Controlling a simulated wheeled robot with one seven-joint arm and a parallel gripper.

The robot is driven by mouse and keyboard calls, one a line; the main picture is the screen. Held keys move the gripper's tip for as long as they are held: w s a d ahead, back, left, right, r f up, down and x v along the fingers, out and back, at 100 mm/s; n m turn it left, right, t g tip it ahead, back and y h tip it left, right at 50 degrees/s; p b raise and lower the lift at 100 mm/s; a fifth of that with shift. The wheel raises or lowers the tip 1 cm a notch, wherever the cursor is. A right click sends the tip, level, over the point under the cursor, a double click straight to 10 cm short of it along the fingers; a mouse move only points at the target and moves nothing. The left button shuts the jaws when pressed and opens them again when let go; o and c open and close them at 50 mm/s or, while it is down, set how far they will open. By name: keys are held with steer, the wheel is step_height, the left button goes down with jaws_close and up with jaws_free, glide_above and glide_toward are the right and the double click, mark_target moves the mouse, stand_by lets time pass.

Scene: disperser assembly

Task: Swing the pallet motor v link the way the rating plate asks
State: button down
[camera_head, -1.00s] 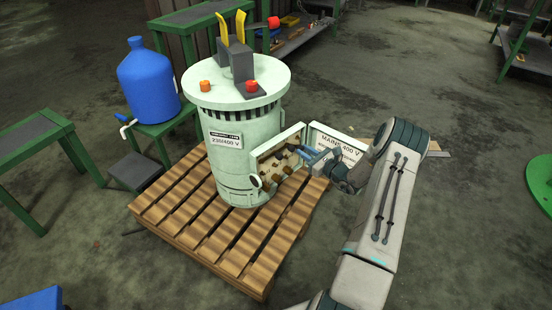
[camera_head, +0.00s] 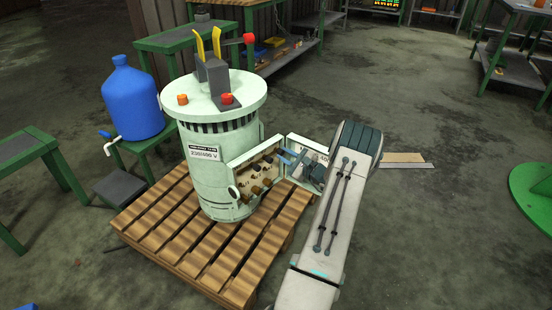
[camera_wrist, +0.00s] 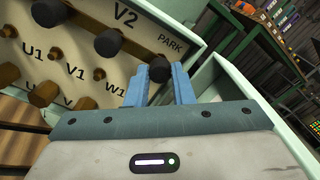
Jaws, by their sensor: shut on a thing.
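The pale green motor (camera_head: 215,155) stands upright on a wooden pallet (camera_head: 180,245). Its rating plate (camera_head: 205,153) reads 230/400 V. Its terminal box (camera_head: 258,172) is open. In the wrist view, the terminal panel (camera_wrist: 85,60) carries brass studs and the labels U1, V1, W1, V2 and PARK. Several dark round knobs show, one below V2 (camera_wrist: 108,43). My gripper (camera_wrist: 159,80) has its blue fingers on either side of a dark knob (camera_wrist: 160,67) below PARK and is shut on it. Which link this knob belongs to is unclear. My gripper also shows small in the head view (camera_head: 290,158).
The open terminal box door (camera_head: 307,147), marked MAINS and 400, is close beside my gripper and partly hidden by my arm. A blue water bottle (camera_head: 133,100) stands on a green stool at left. Open floor lies to the right.

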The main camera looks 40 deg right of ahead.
steer(key=shift+d+r, duration=0.1)
steer(key=c, duration=1.3)
jaws_free()
steer(key=shift+o, duration=0.2)
steer(key=s+p, duration=0.3)
steer(key=s, duration=1.1)
steer(key=shift+d, duration=0.45)
